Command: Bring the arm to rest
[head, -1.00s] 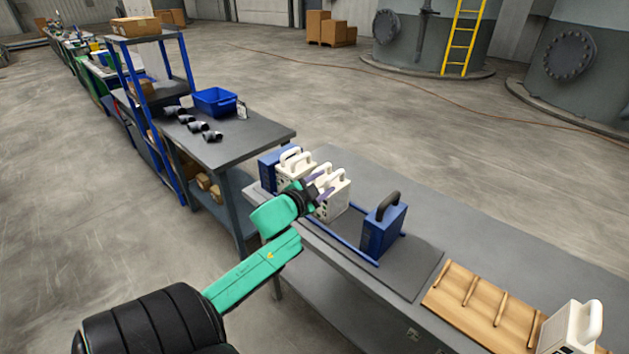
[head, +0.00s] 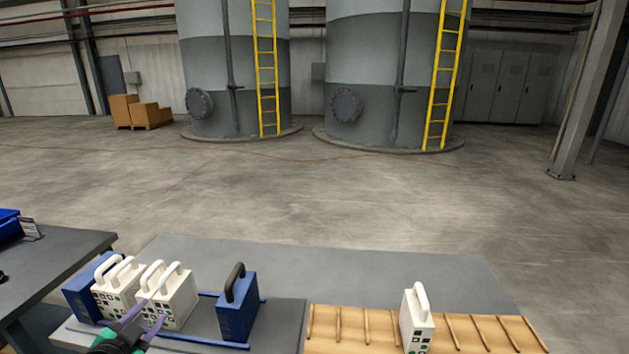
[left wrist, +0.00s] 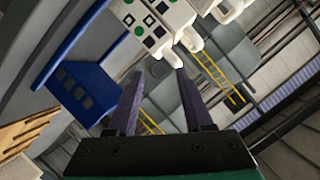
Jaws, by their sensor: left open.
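My left gripper (head: 146,318) is at the bottom left of the head view, in front of the white filter plates. Its purple fingers are apart with nothing between them, as the left wrist view (left wrist: 158,95) also shows. Several white plates with handles (head: 175,302) stand upright in the press, between a blue end block (head: 80,300) at the left and a blue block with a dark handle (head: 236,318) at the right. In the left wrist view, white plates (left wrist: 150,25) are at the top, beyond the fingertips. My right gripper is out of view.
A wooden rack (head: 375,328) with pegs stands at the right of the press and holds one white plate (head: 416,325). A grey side table (head: 60,255) is at the left. The grey bench top (head: 340,270) behind the press is bare.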

